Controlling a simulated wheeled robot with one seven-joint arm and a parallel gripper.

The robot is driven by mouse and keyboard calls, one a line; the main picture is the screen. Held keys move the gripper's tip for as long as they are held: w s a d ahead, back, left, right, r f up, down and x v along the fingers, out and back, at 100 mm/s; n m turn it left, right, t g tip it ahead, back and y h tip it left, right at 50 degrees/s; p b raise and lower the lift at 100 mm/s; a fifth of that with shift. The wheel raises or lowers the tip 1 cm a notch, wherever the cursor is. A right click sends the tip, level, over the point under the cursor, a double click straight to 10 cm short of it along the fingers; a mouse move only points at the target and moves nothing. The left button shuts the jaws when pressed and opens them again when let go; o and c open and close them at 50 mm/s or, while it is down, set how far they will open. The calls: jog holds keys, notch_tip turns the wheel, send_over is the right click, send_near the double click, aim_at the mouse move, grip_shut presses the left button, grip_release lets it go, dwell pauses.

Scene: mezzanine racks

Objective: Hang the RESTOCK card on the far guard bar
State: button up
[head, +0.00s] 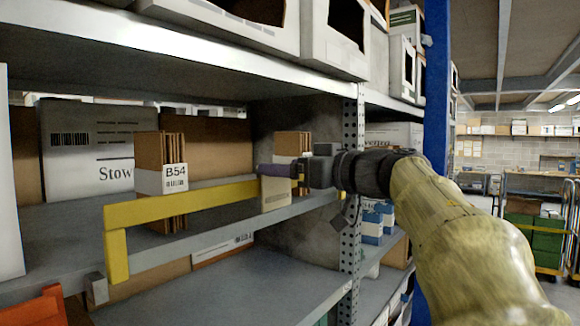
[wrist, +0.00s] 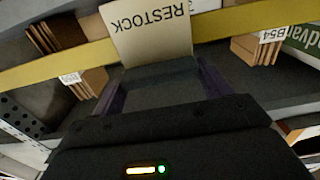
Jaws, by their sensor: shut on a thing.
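The RESTOCK card (wrist: 148,35) is a beige card, its lettering upside down in the wrist view. In the head view the card (head: 275,196) hangs below my fingers, in front of the yellow guard bar (head: 185,198). The bar (wrist: 232,22) also runs behind the card in the wrist view. My gripper (head: 277,171) has purple fingers and is shut on the card, at about the bar's height near its right part. The wrist view shows the fingers (wrist: 160,80) on either side below the card. I cannot tell whether the card touches or hooks over the bar.
Brown cartons with a B54 label (head: 175,180) stand behind the bar. More folded cartons (head: 291,144) stand behind my gripper. A perforated upright (head: 350,230) and a blue post (head: 436,90) are close to my arm. The lower shelf (head: 235,285) is mostly clear.

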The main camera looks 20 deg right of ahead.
jog(key=shift+f+b, duration=0.4)
jog(key=shift+f, duration=0.25)
jog(key=o, duration=1)
jog(key=shift+w, duration=0.1)
jog(key=b+v, duration=0.5)
jog(key=v, duration=1.2)
jog(key=shift+d+b, duration=0.15)
jog(key=shift+b, duration=0.25)
